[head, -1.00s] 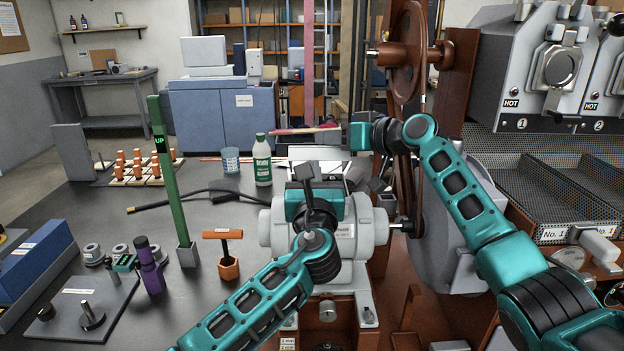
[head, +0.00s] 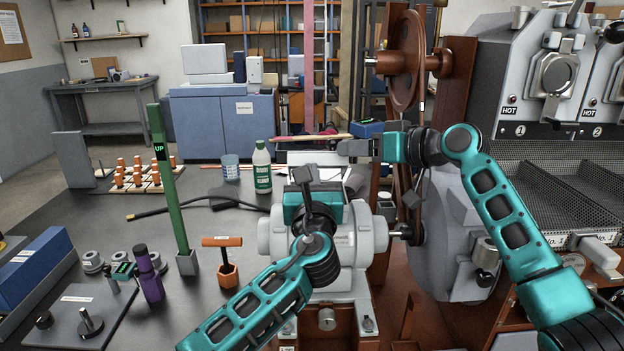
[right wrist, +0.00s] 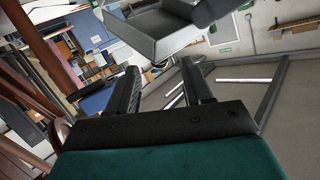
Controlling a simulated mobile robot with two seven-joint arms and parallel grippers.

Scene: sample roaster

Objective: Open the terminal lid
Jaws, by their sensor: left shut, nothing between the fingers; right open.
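The grey motor (head: 345,238) stands in the middle of the head view. A pale flat-topped part (head: 318,159), perhaps the terminal box with its lid, shows behind my left gripper; I cannot tell its lid edge. My left gripper (head: 304,174) is shut and empty in front of that part; contact cannot be told. My right gripper (head: 342,147) is open, its fingers pointing left, close to the right of the pale part. In the right wrist view my right gripper (right wrist: 160,76) has nothing between its fingers, and a grey box-like part (right wrist: 165,28) is just beyond the fingertips.
A brown flywheel (head: 402,62) and the grey roaster (head: 540,75) stand at the right. A black cable (head: 175,209) lies there.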

